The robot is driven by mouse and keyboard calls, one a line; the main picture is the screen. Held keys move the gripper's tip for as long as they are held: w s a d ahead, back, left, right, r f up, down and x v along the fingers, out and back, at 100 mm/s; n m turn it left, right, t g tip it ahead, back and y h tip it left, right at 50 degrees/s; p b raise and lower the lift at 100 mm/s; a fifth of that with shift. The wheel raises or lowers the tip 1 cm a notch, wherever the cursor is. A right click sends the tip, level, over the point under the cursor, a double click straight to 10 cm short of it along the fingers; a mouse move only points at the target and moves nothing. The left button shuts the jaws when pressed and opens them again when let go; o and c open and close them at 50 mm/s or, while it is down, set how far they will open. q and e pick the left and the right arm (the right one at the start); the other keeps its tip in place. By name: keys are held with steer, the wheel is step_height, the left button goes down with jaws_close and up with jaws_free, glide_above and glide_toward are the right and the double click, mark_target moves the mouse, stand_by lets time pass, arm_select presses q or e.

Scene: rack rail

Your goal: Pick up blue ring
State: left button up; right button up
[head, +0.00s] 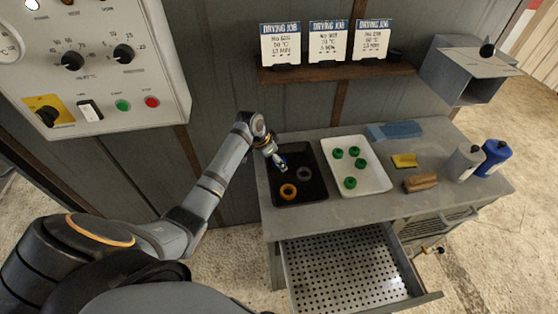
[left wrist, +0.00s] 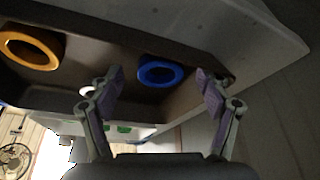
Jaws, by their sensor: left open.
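The blue ring (left wrist: 160,86) lies in the black tray (head: 313,197) and shows in the left wrist view between and beyond my finger tips. In the head view only a bit of blue shows at the gripper, which partly hides it. My left gripper (head: 279,160) is over the back left part of the tray; its two fingers are apart in the left wrist view (left wrist: 163,85), with nothing held between them. I cannot tell whether they touch the ring. My right gripper is not in view.
An orange ring (head: 282,191) and a grey ring (head: 298,174) share the black tray. A white tray (head: 372,185) with several green rings stands to its right. A blue cloth, a yellow sponge (head: 404,161), a brush (head: 420,183) and bottles are further right. A perforated drawer (head: 350,275) is open in front.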

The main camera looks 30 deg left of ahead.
arm_select(q)
steer(key=c, duration=1.2)
steer(key=shift+c, duration=0.3)
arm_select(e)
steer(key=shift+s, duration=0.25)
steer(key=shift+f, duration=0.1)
